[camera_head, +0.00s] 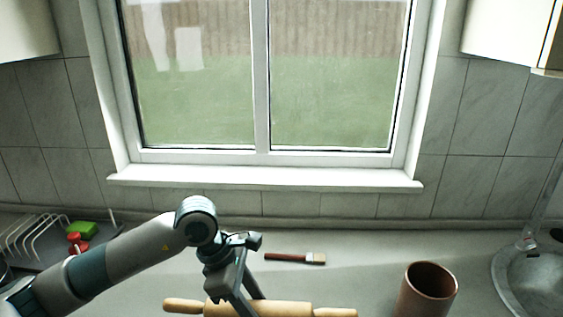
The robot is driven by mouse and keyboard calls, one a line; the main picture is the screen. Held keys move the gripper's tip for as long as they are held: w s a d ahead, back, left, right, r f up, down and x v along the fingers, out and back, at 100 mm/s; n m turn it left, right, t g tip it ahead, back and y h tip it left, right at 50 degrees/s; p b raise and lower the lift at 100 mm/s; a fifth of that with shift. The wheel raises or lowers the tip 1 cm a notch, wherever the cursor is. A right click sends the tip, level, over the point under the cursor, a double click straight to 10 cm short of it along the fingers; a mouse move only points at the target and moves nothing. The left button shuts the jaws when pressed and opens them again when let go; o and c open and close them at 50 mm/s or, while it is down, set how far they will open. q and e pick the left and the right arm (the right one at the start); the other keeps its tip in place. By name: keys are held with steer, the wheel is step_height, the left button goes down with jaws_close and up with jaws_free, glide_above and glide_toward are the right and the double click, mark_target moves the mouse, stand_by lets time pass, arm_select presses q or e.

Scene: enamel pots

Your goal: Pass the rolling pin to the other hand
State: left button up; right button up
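The wooden rolling pin (285,309) lies crosswise at the bottom edge of the view, and the frame cuts off its lower side. Its two handles point left and right. My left gripper (246,297) reaches down over the middle of the pin. One finger passes in front of the pin, and the other goes down behind it. The fingertips are hidden or cut off, so I cannot tell whether they grip the pin. My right gripper is not in view.
A brush (295,258) with a dark red handle lies on the counter behind the pin. A brown pot (428,290) stands to the right, beside a metal sink (532,285). A dish rack (35,238) with a green sponge (82,230) is at the left. A window is behind.

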arm_select(q)
steer(key=shift+s+a+f+m+g, duration=0.1)
steer(key=shift+s+a+m+g, duration=0.2)
steer(key=shift+a+m, duration=0.3)
steer(key=s+a+m+g+y, duration=0.3)
steer(key=s+a+m, duration=0.4)
steer(key=a+m, duration=0.6)
steer(key=m+y, duration=0.1)
steer(key=m, duration=0.2)
steer(key=shift+r+g+y, duration=0.3)
steer(key=shift+r, duration=0.05)
steer(key=shift+d, duration=0.1)
steer(key=w+d+r+m+y, duration=0.1)
steer(key=w+d+r+m, duration=0.1)
steer(key=r, duration=0.5)
steer(key=w+d+r+m+y, duration=0.1)
steer(key=w+d+r+m, duration=0.2)
steer(key=d+r, duration=0.3)
steer(key=w+d+r+m+y, duration=0.1)
steer(key=w+d+r+m, duration=0.2)
steer(key=r, duration=0.6)
steer(key=shift+w+d+t, duration=0.4)
steer(key=shift+w, duration=0.2)
steer(key=shift+r, duration=0.1)
